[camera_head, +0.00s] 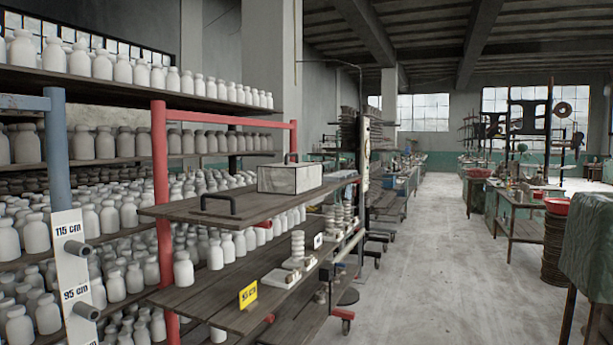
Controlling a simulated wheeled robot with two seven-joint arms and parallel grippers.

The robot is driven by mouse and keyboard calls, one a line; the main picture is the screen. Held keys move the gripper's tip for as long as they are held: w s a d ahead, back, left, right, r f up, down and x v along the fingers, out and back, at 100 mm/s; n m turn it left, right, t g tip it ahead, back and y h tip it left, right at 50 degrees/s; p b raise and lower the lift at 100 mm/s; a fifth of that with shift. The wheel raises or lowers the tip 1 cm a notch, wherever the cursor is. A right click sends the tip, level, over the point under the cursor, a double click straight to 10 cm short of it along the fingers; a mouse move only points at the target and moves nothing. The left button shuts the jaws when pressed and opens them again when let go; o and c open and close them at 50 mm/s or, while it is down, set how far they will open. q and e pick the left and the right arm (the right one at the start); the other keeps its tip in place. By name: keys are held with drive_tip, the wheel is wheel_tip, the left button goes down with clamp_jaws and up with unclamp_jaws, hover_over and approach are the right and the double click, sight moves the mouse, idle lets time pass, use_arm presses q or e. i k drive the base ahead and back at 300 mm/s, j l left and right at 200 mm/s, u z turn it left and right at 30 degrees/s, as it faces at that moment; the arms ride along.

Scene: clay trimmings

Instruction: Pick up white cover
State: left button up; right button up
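A white box-shaped thing with dark edges (290,179), which looks like the white cover, rests on the top wooden board (262,207) of a rack in the middle of the view. Its front and top faces show; its underside and back are hidden. I cannot tell whether it is hollow. Neither of my grippers shows in this view.
A black handle (220,205) stands on the board's near end. Shelves full of white bottles (90,225) fill the left, beside red (160,190) and blue (57,155) posts. A yellow sign (248,295) stands on a lower board. The concrete aisle (430,280) is clear.

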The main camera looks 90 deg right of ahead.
sight(295, 178)
drive_tip(key=z, duration=2.7)
drive_tip(key=i+l+u, duration=0.1)
drive_tip(key=i, duration=0.3)
drive_tip(key=l, duration=0.15)
